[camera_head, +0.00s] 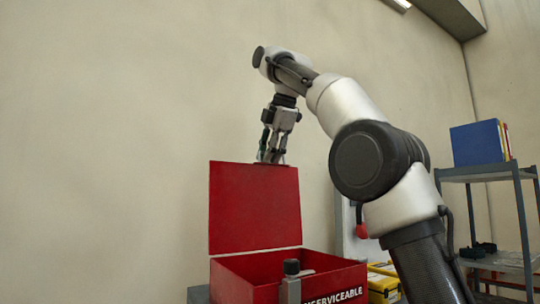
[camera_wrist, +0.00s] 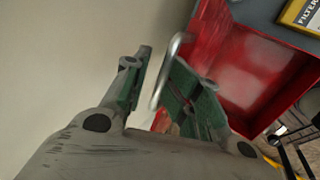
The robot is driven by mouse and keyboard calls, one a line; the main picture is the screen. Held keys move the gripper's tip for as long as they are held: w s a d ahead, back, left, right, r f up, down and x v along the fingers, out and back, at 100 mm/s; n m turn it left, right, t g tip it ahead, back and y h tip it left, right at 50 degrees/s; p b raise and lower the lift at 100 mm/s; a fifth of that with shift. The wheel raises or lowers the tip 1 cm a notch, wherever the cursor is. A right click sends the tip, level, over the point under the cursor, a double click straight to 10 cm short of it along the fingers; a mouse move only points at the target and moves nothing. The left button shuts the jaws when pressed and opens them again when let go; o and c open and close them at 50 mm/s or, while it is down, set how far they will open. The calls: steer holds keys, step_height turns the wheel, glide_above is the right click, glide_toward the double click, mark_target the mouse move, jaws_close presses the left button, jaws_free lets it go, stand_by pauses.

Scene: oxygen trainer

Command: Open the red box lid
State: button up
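The red box (camera_head: 262,270) stands low in the head view, with "UNSERVICEABLE" partly readable on its front. Its red lid (camera_head: 253,208) stands raised, about upright at the back left of the box. My gripper (camera_head: 271,157) points down at the lid's top edge. In the wrist view, a silver bar handle (camera_wrist: 168,72) lies between the two green-padded fingers of my gripper (camera_wrist: 160,65), close to the right finger. A gap shows between the handle and the left finger, so the fingers look open around it. The box's red interior (camera_wrist: 245,65) also shows there.
A grey shelf (camera_head: 488,171) with blue binders (camera_head: 476,143) stands at the right. A yellow case (camera_head: 383,284) sits right of the box. A yellow-edged filter box (camera_wrist: 302,14) shows in the wrist view. A bare wall lies behind and left.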

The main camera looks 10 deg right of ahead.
steer(key=shift+v, duration=1.05)
steer(key=s+d, duration=0.4)
steer(key=s, duration=0.8)
steer(key=shift+r, duration=0.4)
